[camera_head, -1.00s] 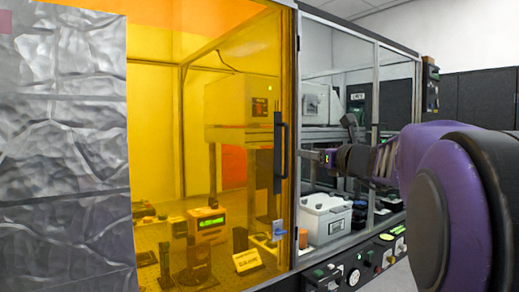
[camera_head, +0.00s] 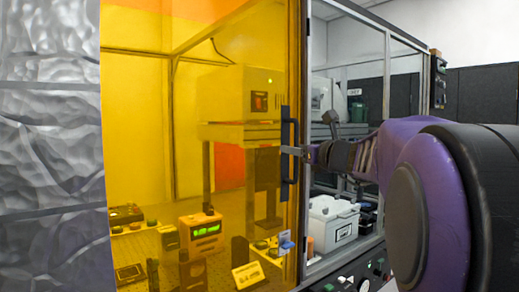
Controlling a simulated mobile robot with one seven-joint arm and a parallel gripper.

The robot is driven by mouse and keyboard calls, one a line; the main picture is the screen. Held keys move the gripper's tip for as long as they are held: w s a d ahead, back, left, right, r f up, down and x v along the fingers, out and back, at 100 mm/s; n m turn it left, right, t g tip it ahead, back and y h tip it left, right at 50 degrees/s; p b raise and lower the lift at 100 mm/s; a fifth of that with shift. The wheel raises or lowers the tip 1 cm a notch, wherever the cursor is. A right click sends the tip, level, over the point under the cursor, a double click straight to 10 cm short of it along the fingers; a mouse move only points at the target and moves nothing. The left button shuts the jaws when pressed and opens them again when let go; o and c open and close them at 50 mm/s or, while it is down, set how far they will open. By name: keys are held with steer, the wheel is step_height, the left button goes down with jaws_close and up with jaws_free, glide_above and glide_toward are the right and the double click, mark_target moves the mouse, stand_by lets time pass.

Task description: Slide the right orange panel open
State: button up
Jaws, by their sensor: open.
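The orange panel (camera_head: 150,140) is a see-through sheet that fills the left and middle of the view. A dark vertical handle (camera_head: 287,178) is on it near its right edge. My gripper (camera_head: 284,150) reaches in from the right, with its open fingertips at the upper part of the handle. I cannot tell whether the fingers touch the handle or stand around it. The panel's right edge lies at the frame post, with the open-looking bay to its right.
Behind the panel are instruments, among them a box with a green display (camera_head: 201,231). Right of the post, a white container (camera_head: 332,224) stands inside the frame. A control strip (camera_head: 362,275) with knobs runs along the lower front. A crinkled silver sheet (camera_head: 50,150) covers the left.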

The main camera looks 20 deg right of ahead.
jaws_close()
stand_by(0.3)
stand_by(1.2)
